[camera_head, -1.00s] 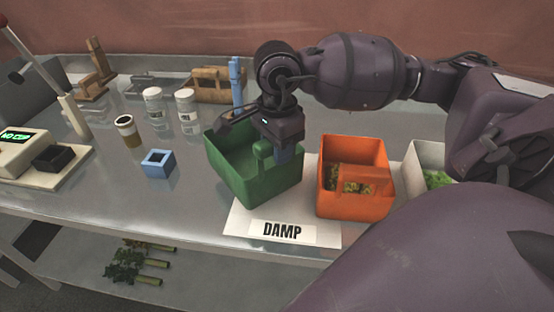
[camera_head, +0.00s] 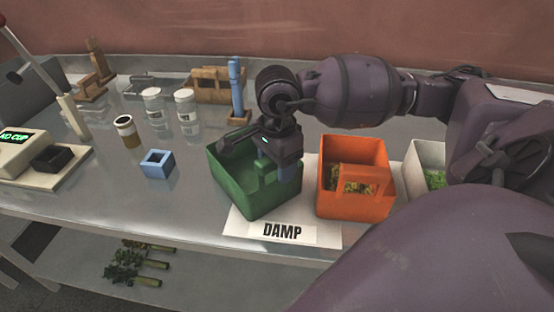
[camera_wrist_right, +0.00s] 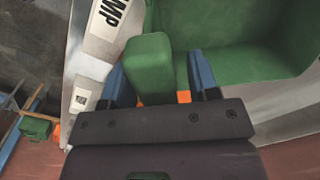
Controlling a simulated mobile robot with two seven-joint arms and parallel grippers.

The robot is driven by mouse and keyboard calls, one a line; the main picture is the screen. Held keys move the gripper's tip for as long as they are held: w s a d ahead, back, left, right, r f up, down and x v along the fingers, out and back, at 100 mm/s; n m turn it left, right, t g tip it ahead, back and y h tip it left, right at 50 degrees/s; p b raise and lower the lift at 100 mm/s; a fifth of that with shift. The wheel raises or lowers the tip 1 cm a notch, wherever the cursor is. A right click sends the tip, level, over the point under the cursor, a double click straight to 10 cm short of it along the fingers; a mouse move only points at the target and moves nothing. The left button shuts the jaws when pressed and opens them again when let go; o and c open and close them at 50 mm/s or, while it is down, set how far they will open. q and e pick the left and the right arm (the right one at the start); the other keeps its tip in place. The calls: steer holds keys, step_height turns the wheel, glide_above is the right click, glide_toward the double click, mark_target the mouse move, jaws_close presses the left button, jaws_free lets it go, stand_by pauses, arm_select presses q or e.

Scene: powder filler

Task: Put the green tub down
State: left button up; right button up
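The green tub (camera_head: 262,201) is at the left part of the white sheet marked DAMP (camera_head: 326,235), left of the orange tub. Its base looks low at the sheet; I cannot tell whether it touches. My right gripper (camera_head: 285,168) is over the tub's right side. In the right wrist view its blue fingers (camera_wrist_right: 160,75) lie on either side of the tub's green handle block (camera_wrist_right: 150,62) and look shut on it. The tub's inside, as far as it shows, looks empty. My left gripper is not in view.
The orange tub (camera_head: 352,206) with leafy bits stands close on the right, then a white tub (camera_head: 411,176) with green contents. A blue square holder (camera_head: 157,165), jars (camera_head: 186,104) and a scale (camera_head: 22,150) stand left. Bare metal table lies left of the green tub.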

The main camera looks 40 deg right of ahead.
steer(key=shift+r, duration=0.1)
step_height(320, 180, up, 12)
steer(key=shift+r, duration=0.1)
stand_by(0.6)
stand_by(0.5)
